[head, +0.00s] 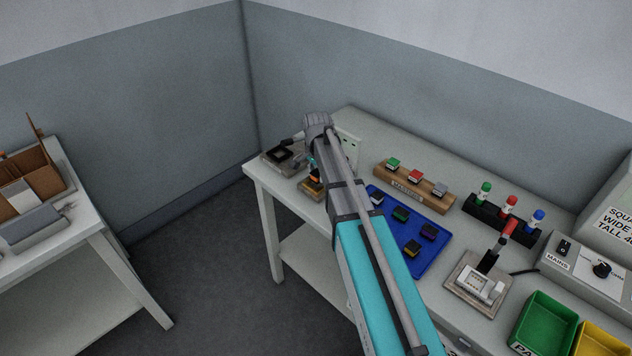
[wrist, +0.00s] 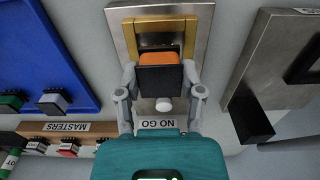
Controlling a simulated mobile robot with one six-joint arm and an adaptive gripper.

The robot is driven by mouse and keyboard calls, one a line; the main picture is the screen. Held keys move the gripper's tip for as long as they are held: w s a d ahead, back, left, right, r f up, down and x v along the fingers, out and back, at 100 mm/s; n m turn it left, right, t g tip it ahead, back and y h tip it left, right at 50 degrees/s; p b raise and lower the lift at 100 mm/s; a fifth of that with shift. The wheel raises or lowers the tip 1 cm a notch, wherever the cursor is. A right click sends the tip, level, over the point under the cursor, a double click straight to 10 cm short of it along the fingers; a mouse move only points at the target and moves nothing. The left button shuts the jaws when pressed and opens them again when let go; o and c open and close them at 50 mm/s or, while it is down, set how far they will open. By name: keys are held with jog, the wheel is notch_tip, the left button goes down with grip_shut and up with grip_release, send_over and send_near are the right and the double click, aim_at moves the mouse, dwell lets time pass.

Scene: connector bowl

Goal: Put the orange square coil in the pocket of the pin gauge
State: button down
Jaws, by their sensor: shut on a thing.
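The orange square coil (wrist: 160,57) has an orange part and a dark block facing the wrist camera. My gripper (wrist: 160,78) is shut on it, one finger on each side. The pin gauge (wrist: 120,32) is a metal plate with a brass-coloured frame, a white round knob and a NO GO label. The coil is over the brass frame in the wrist view; its pocket is hidden behind the coil, and I cannot tell whether the coil sits inside or above it. In the head view the pin gauge (head: 309,194) is at the table's near left edge, partly behind my arm.
A grey fixture with a dark square opening (wrist: 305,65) stands right of the gauge in the wrist view. The blue tray (head: 432,262) holds several coils. The wooden MASTERS block (head: 436,197) stands behind it. A lever fixture (head: 478,284) is further right.

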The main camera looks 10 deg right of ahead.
aim_at(317, 172)
jog(key=shift+f+b, duration=0.45)
jog(key=shift+f, duration=0.3)
jog(key=shift+f, duration=0.1)
jog(key=shift+c, duration=1.1)
grip_release()
notch_tip(317, 172, up, 12)
jog(key=p, duration=1.2)
